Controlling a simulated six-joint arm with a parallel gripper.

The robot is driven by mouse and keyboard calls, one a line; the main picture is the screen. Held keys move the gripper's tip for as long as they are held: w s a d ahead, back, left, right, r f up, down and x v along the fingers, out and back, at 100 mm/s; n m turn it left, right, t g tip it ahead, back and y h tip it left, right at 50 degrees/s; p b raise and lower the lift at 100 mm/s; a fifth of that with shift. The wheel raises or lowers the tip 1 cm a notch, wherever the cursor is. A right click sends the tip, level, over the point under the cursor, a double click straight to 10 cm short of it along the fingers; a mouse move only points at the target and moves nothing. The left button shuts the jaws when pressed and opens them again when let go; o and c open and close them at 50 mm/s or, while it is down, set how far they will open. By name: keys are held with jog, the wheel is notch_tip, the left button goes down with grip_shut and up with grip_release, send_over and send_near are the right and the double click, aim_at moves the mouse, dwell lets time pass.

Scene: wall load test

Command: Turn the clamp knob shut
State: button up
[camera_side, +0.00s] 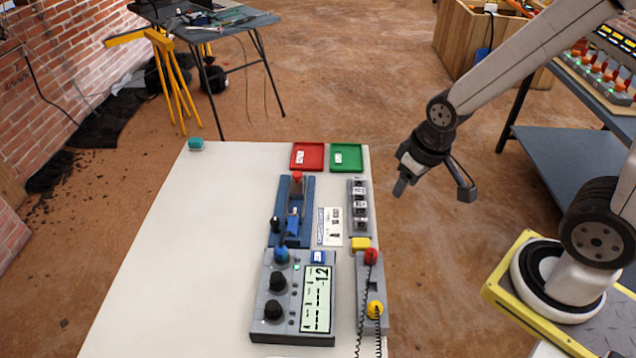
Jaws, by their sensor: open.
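A blue clamp fixture (308,200) stands on the white table. It has a red-topped part near its far end, a blue piece at its middle and a small black knob (275,223) on its left side. I cannot tell for sure which part is the clamp knob, or how far it is turned. My gripper (433,190) is open and empty, with its fingers spread. It hangs in the air to the right of the table's right edge, well apart from the fixture.
A grey meter (258,325) with knobs and a display stands nearer than the fixture. Red (307,146) and green (346,148) trays lie behind it. A grey strip (352,228) and a probe holder with coiled leads (368,295) line the right edge. The table's left half (190,250) is mostly clear.

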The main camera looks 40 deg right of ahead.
jog(key=w, duration=0.1)
jog(key=n+g+h, duration=0.3)
jog(key=n+h, duration=0.2)
jog(key=n, duration=1.3)
send_near(274, 220)
jog(key=shift+s+d+f, duration=0.25)
jog(key=shift+d+f, duration=0.05)
jog(key=shift+d+f, duration=0.1)
jog(key=shift+f, duration=0.05)
jog(key=shift+y, duration=0.3)
jog(key=shift+x, duration=3.7)
jog(key=shift+w, duration=0.1)
grip_shut()
